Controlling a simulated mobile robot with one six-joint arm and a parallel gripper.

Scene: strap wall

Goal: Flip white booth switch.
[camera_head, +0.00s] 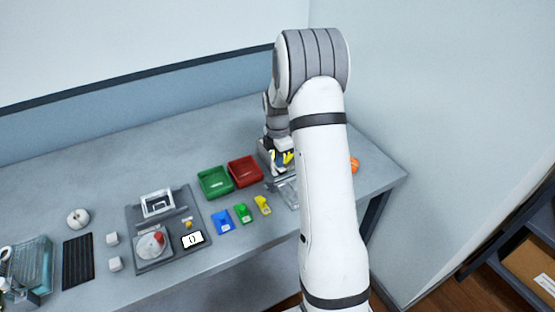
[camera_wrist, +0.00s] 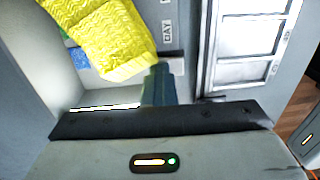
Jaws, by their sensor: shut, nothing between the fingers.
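The booth (camera_head: 263,150) is a grey box at the back of the bench, largely hidden by my arm in the head view. In the wrist view, a yellow textured cloth (camera_wrist: 105,35) lies inside its pale interior, beside a grey strip with a small lettered label (camera_wrist: 167,32) that seems to read "DAY". I cannot make out a white switch for certain. My gripper (camera_wrist: 160,84) is shut and empty, its dark fingertips close to the lower end of that strip. Whether they touch it cannot be told. In the head view the fingers are not clearly visible.
Green (camera_head: 215,182) and red (camera_head: 245,171) trays stand left of the booth. Blue (camera_head: 222,222), green (camera_head: 242,213) and yellow (camera_head: 262,205) small items lie in front. A grey panel device (camera_head: 182,257) is further left. An orange object (camera_head: 354,164) is to the right.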

